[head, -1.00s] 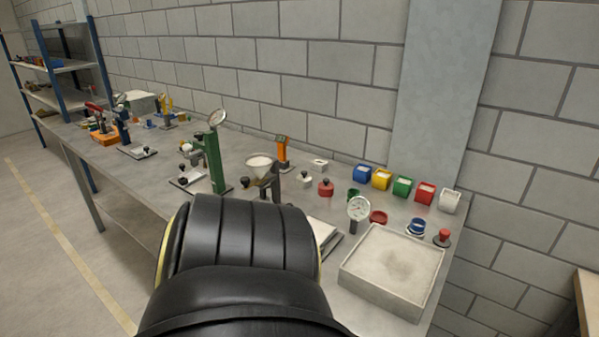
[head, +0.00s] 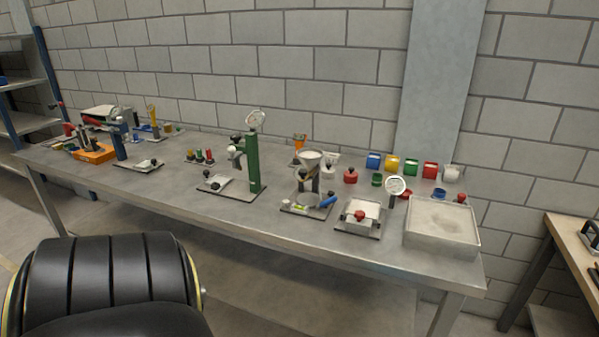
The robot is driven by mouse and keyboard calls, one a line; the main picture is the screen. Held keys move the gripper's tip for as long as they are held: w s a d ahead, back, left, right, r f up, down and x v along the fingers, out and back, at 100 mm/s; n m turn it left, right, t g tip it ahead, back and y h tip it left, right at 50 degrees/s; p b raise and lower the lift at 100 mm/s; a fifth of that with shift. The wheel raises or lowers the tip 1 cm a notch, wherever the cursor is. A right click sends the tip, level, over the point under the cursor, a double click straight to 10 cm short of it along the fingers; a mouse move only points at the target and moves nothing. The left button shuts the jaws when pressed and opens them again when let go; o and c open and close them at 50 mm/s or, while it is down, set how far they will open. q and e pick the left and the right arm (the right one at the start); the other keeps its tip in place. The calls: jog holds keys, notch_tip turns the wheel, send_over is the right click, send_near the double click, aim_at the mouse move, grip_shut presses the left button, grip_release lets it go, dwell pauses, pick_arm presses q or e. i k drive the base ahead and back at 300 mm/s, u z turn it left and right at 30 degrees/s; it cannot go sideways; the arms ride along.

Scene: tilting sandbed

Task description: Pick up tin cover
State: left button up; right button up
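A row of small coloured tins stands at the back right of the grey workbench (head: 300,232): blue (head: 373,161), yellow (head: 392,164), green (head: 411,167), red (head: 430,171) and white (head: 450,174). In front of them are small round pieces: a red one with a dark knob (head: 350,176), a green one (head: 377,180), a red one (head: 405,194) partly behind a dial gauge (head: 395,186), and a blue one (head: 440,193). I cannot tell which of these is the tin cover. Neither gripper is in view; only a black ribbed part of my own arm shows at lower left.
A shallow sand tray (head: 441,250) fills the bench's right end. A small plate device (head: 360,214), a funnel stand (head: 308,180) and a green press (head: 252,160) stand left of it. A wooden table (head: 568,240) is at far right.

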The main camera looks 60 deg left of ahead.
aim_at(328, 172)
jog(key=u, duration=2)
